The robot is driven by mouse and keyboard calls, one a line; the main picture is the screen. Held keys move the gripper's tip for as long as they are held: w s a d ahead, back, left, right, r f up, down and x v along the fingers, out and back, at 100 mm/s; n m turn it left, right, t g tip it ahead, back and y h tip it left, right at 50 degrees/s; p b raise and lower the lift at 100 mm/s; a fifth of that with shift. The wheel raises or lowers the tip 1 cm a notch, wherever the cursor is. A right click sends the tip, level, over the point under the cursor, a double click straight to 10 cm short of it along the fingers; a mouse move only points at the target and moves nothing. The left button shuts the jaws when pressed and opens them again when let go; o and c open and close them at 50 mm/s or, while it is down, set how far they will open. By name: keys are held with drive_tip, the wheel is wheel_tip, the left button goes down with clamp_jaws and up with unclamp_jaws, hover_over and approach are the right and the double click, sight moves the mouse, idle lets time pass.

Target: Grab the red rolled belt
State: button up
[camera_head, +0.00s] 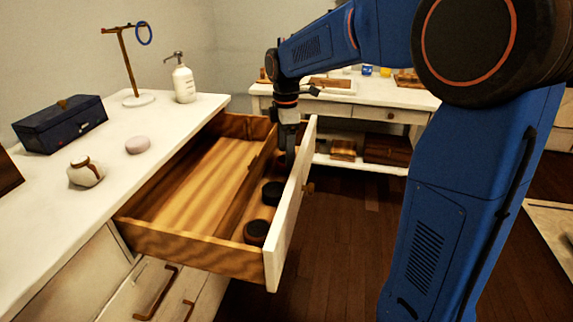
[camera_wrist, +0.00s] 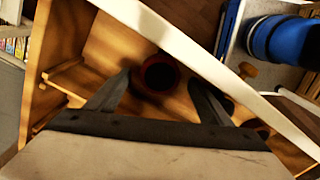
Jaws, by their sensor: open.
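The red rolled belt (camera_wrist: 159,73) shows in the wrist view as a dark red ring standing in the open drawer's narrow front compartment. My gripper (camera_wrist: 158,80) is open, with one finger on each side of the belt in the picture and apart from it. In the head view my gripper (camera_head: 287,158) points down into the far end of that compartment. The red belt is hidden there behind the gripper and drawer front. Two dark rolls, one in the middle (camera_head: 272,193) and one nearer (camera_head: 256,232), lie in the same compartment.
The wooden drawer (camera_head: 190,245) stands open, its white front (camera_head: 290,220) close beside my gripper. A divider separates its empty wide compartment. A dark box (camera_head: 60,125), pump bottle (camera_head: 183,82) and ring stand (camera_head: 127,62) are on the white top. A desk (camera_head: 350,95) stands behind.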

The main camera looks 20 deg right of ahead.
drive_tip(key=shift+f, duration=0.9)
drive_tip(key=c, duration=1.2)
drive_tip(key=shift+c, duration=0.2)
